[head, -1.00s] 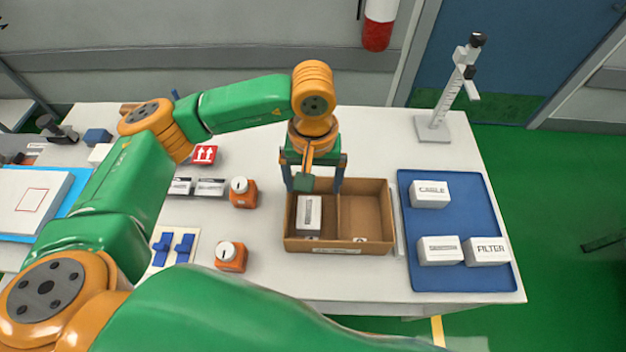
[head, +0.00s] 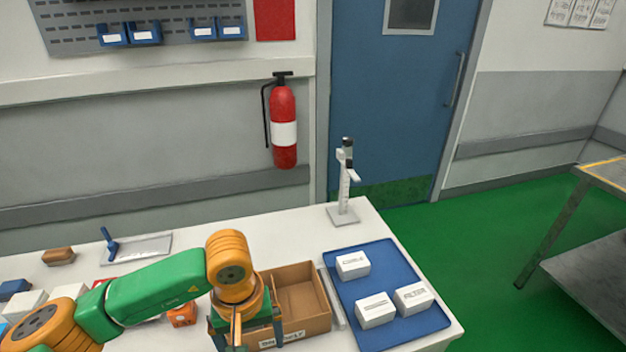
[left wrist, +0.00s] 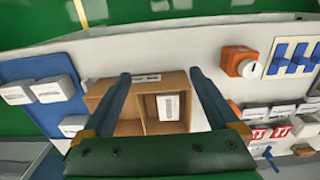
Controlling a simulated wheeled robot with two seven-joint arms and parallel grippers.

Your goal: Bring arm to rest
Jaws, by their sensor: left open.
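My left gripper (head: 245,338) is at the bottom of the head view, pointing down in front of the cardboard bin (head: 318,326) and covering its left part. In the left wrist view the same gripper (left wrist: 160,76) has its two fingers wide apart with nothing between them. Beyond the fingertips lies the bin (left wrist: 97,98), split by a divider. One white box (left wrist: 168,107) lies in one compartment; the other looks empty. My right gripper is in neither view.
A blue tray (head: 421,326) with several white boxes stands right of the bin. A white stand (head: 343,190) is at the table's back corner. Green floor (head: 470,235) is open to the right.

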